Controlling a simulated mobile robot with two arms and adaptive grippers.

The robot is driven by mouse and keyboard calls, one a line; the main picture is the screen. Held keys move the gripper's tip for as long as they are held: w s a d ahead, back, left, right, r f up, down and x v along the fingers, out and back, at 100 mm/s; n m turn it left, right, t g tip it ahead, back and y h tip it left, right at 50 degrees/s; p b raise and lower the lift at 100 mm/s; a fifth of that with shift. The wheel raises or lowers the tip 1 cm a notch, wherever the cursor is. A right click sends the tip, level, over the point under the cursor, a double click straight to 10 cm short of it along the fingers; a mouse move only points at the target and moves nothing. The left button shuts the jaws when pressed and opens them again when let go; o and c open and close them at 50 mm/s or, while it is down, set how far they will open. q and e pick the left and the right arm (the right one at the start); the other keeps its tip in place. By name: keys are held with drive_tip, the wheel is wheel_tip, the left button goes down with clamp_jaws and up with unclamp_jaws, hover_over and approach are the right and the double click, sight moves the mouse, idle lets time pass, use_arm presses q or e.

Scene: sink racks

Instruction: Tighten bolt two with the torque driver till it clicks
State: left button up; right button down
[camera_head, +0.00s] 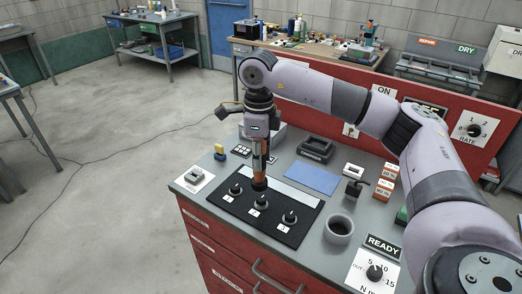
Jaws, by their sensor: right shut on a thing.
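My right gripper (258,146) points down and is shut on the torque driver (259,168), an upright tool with an orange-brown body. The driver's dark lower end is over the black plate (268,230), at its back-left part. Three dark bolts stand in a row on the plate with number labels in front: one at the left (236,189), bolt two (261,202) in the middle and one at the right (289,217). The driver's end appears just behind bolt two and apart from it. I cannot tell its height over the plate. My left gripper is not in view.
Around the plate on the grey bench top are a blue mat (312,178), a dark cup (339,228), a yellow-and-blue block (220,152), a black tray (316,148) and a READY sign (383,246) above a dial (375,272). A red panel (330,80) stands behind.

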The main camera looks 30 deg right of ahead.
sight(262, 179)
drive_tip(key=shift+w+d+r+m, duration=0.15)
drive_tip(key=shift+d+m, duration=0.2)
drive_tip(key=shift+m, duration=0.35)
drive_tip(key=shift+f+b, duration=1.3)
drive_tip(key=shift+f, duration=0.7)
drive_tip(key=shift+f+b, duration=1.25)
drive_tip(key=shift+f, duration=0.35)
idle(0.5)
drive_tip(key=shift+s+f+b, duration=0.2)
drive_tip(key=shift+f+b, duration=0.25)
drive_tip(key=shift+f, duration=0.2)
idle(2.5)
